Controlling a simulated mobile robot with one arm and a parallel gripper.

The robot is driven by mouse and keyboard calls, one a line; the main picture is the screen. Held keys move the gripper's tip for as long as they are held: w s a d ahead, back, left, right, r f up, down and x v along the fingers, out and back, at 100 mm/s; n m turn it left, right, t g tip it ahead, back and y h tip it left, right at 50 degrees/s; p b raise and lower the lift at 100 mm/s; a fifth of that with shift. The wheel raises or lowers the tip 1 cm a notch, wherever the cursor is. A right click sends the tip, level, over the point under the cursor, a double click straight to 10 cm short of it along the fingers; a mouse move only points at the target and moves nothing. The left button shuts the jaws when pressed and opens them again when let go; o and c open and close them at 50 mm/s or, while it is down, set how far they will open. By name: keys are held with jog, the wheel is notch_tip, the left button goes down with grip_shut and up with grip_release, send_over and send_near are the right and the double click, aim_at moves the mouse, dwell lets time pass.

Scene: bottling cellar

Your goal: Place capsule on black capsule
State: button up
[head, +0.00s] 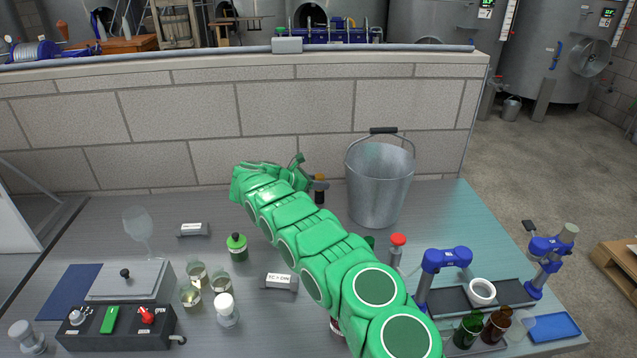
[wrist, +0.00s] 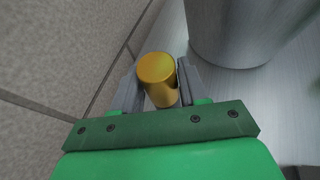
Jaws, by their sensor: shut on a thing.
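My gripper (head: 308,182) reaches to the back of the bench, close to the block wall. In the wrist view my gripper (wrist: 158,90) is shut on a gold-yellow capsule (wrist: 158,70), with a finger on either side of it. In the head view the capsule's orange-gold top (head: 319,177) shows just past the fingers. A dark upright piece (head: 319,196), seemingly the black capsule, shows directly below it. I cannot tell whether the two touch. The wrist view shows no black capsule; the gold one and the fingers may hide it.
A metal bucket (head: 380,185) stands close to the right of my gripper. The block wall (head: 240,125) is just behind. Blue stands (head: 445,260) and bottles are at right.

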jog(key=shift+o, duration=0.8)
jog(key=shift+f, duration=0.15)
jog(key=o, duration=0.5)
jog(key=shift+c, duration=0.2)
jog(key=shift+r, duration=0.2)
jog(key=v, duration=1.2)
jog(key=shift+s, duration=0.1)
